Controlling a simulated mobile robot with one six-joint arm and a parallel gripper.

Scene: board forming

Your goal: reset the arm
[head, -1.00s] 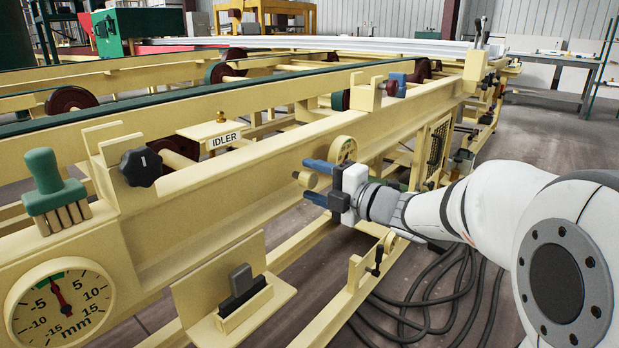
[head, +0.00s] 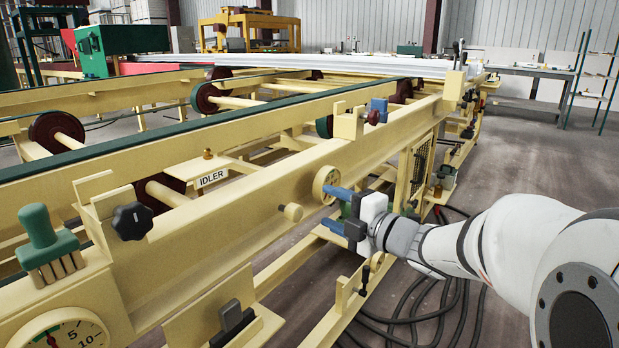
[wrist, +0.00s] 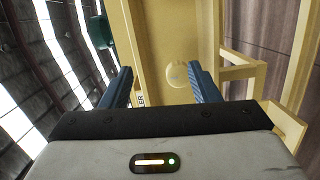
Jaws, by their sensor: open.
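My gripper (head: 330,208) has two blue fingers on a white and black body. In the head view it is held beside the cream frame beam (head: 225,225), at the end of my white arm. The fingers stand apart with nothing between them; they also show in the wrist view (wrist: 160,88). A round cream knob (head: 291,212) sticks out of the beam just left of the fingers, and it shows beyond the fingertips in the wrist view (wrist: 176,75). A round cream wheel (head: 326,184) sits on the beam behind the upper finger. I cannot tell if any finger touches it.
A black knob (head: 132,221), a green-handled brush (head: 48,243) and a dial gauge (head: 65,330) are on the frame at left. An IDLER sign (head: 213,177) stands behind the beam. Black cables (head: 400,312) lie on the floor under my arm. Open floor (head: 540,170) lies to the right.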

